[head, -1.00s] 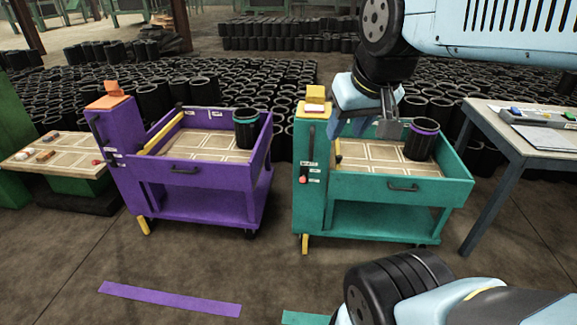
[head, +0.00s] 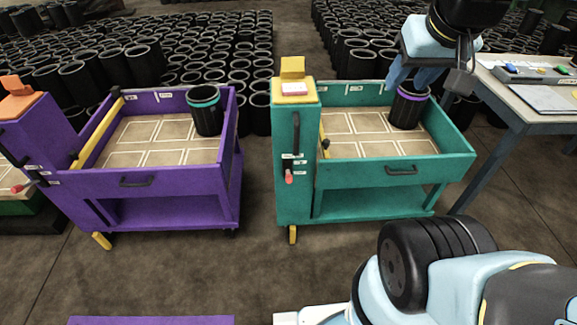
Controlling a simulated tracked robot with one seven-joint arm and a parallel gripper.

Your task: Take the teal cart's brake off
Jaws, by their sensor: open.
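The teal cart (head: 395,174) stands right of centre in the head view. Its left post carries a yellow top piece (head: 293,88), a black vertical handle and a small red-tipped lever (head: 289,176) between white labels. A yellow pedal-like piece (head: 292,234) sticks down at the post's foot. I cannot tell which of these parts is the brake. A black sleeve with a purple band (head: 407,110) stands in the cart's tray at the right. My gripper (head: 430,80) is open above and near that sleeve; the jaws partly hide its top, and nothing shows held.
A purple cart (head: 150,177) stands to the left, holding a teal-banded sleeve (head: 206,112). A grey table (head: 510,100) with a clipboard stands at the right. Many black sleeves fill the floor behind. Floor between the carts is clear. A purple floor strip (head: 150,321) lies in front.

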